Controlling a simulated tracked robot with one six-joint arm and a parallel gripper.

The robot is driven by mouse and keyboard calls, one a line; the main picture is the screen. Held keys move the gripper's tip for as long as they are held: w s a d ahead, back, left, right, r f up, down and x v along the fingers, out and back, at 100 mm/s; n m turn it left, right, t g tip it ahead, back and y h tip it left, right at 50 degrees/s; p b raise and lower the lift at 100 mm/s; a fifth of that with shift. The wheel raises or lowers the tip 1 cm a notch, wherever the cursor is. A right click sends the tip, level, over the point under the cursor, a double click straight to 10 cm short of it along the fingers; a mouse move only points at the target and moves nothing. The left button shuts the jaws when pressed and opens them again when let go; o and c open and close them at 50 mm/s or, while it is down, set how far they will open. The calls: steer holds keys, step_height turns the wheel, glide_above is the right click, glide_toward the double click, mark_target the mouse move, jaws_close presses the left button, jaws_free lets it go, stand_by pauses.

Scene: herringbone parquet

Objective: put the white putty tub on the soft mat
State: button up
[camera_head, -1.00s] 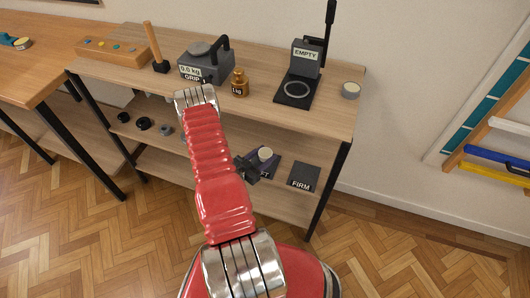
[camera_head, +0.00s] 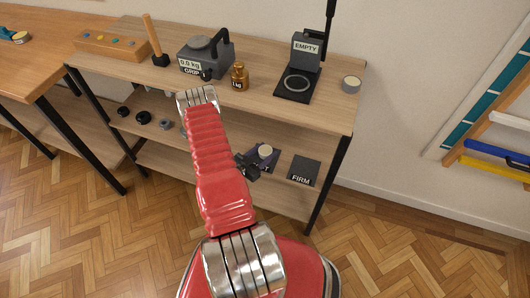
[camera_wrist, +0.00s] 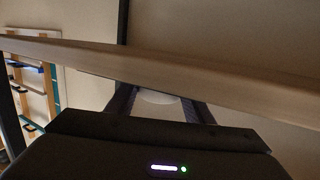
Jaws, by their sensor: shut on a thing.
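The white putty tub (camera_head: 265,151) shows as a small pale round shape at the lower shelf, over the dark purple soft mat (camera_head: 274,158). The mat's label is mostly covered by my gripper (camera_head: 250,166). My gripper reaches in from the left and is shut on the tub. In the wrist view, a pale round piece of the tub (camera_wrist: 158,97) shows between the two dark fingers (camera_wrist: 160,106). I cannot tell whether the tub touches the mat or is held just above it.
The dark FIRM mat (camera_head: 304,170) lies right of the soft mat. The upper shelf board (camera_head: 320,118) overhangs this area; its edge crosses the wrist view (camera_wrist: 180,74). On top stand a brass weight (camera_head: 239,77), the EMPTY press (camera_head: 300,72) and a grey pot (camera_head: 351,85).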

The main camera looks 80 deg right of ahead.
steer(key=shift+f, duration=0.1)
steer(key=o, duration=1.2)
steer(key=shift+r, duration=4.9)
steer(key=v, duration=1.4)
steer(key=shift+f, duration=0.1)
